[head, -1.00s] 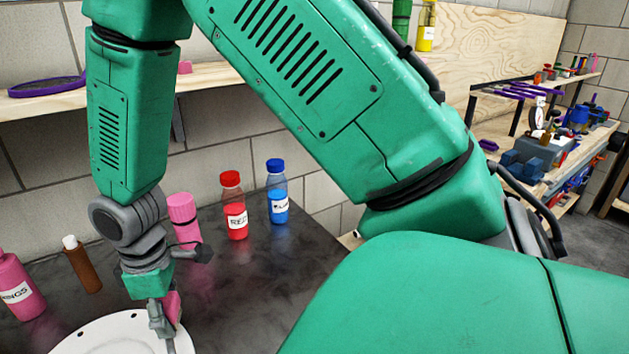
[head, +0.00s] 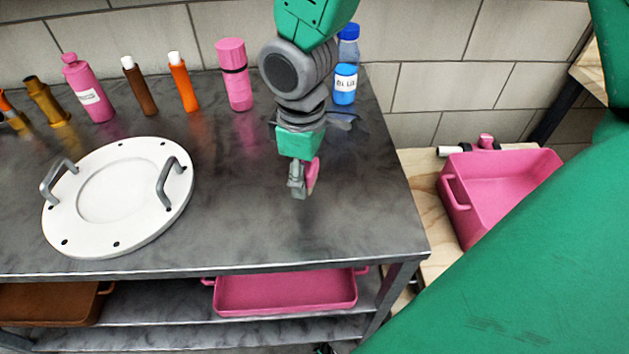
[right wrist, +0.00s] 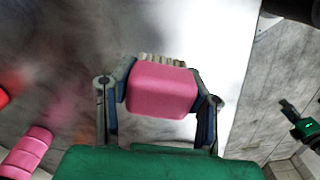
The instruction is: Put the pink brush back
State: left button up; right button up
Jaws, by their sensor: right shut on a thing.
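The pink brush (right wrist: 162,88) is held between both fingers of my right gripper (right wrist: 160,103) in the right wrist view. Its pale bristles show at the far side of the pink block. In the head view, my right gripper (head: 303,192) points down above the dark table (head: 235,220), to the right of the round white plate. The brush (head: 312,176) partly shows beside the fingers there. How high it is above the table is hard to tell. My left gripper cannot be made out.
A white plate (head: 117,238) with two grey handles lies on the table. Bottles, including a pink one (head: 236,85) and a blue one (head: 345,85), line the back. A pink tray (head: 478,215) stands on wood at right. Pink (head: 285,296) and brown (head: 45,306) bins sit below.

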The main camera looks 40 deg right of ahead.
aim_at(301, 203)
jog(key=shift+a+f, duration=0.6)
jog(key=shift+f, duration=0.1)
jog(key=f, duration=0.2)
jog(key=d+f+b, duration=0.1)
jog(key=shift+f, duration=0.4)
jog(key=shift+d, duration=0.2)
jog(key=o, duration=1.1)
jog(key=shift+a+r, duration=0.2)
jog(key=shift+a, duration=0.35)
jog(key=shift+a+r, duration=0.1)
jog(key=shift+r, duration=0.1)
jog(key=r+p, duration=0.1)
jog(key=r, duration=0.2)
jog(key=r+p, duration=0.1)
jog(key=r, duration=0.3)
jog(key=r+p, duration=0.1)
jog(key=r, duration=0.3)
jog(key=shift+d, duration=0.3)
jog(key=shift+a+r, duration=0.2)
jog(key=shift+r, duration=0.1)
pick_arm(q)
jog(key=shift+a+r, duration=0.55)
jog(key=shift+r, duration=0.15)
